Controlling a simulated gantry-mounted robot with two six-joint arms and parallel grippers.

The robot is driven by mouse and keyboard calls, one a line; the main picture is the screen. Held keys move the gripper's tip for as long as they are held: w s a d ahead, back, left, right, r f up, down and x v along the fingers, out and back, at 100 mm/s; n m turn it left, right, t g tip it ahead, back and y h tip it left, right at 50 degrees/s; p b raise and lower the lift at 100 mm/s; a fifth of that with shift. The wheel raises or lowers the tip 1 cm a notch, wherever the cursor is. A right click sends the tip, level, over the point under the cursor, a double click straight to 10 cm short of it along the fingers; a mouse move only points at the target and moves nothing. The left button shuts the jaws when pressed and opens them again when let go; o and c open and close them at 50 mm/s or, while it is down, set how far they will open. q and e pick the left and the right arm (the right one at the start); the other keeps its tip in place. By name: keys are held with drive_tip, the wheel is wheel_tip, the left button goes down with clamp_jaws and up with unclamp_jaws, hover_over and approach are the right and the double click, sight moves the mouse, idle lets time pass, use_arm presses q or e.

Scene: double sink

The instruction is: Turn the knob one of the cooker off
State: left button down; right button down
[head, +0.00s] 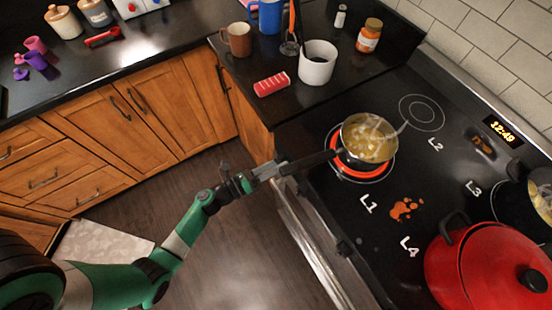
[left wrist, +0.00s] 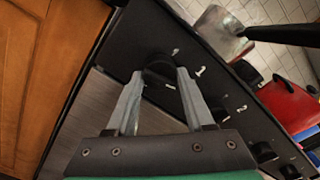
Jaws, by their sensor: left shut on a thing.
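The cooker's front panel (left wrist: 118,55) shows in the left wrist view, with a row of black knobs. Knob one (left wrist: 158,70), beside a white "1" mark, sits between the fingertips of my left gripper (left wrist: 158,74), which is shut on it. In the head view my left gripper (head: 270,171) is at the cooker's front edge, by the pot's handle; knob one cannot be made out there. Burner L1 (head: 350,173) glows red under a steel pot (head: 369,138) of yellow food. My right gripper is not in view.
The pot's dark handle (head: 308,161) reaches over the front edge close to my left gripper. A red lidded pot (head: 480,265) stands at the right. Brown spilled stains (head: 405,208) lie near L4. The floor (head: 235,240) before the cooker is clear.

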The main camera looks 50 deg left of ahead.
use_arm(q)
drive_tip(key=shift+r+n+p, duration=0.15)
drive_tip(key=shift+n+p, duration=1.3)
drive_tip(key=shift+n, duration=2.3)
drive_tip(key=shift+r+n+p, duration=0.1)
drive_tip(key=shift+n+p, duration=1.3)
drive_tip(key=shift+n, duration=2.35)
drive_tip(key=shift+c, duration=1.4)
unclamp_jaws()
drive_tip(key=shift+s+f, duration=0.1)
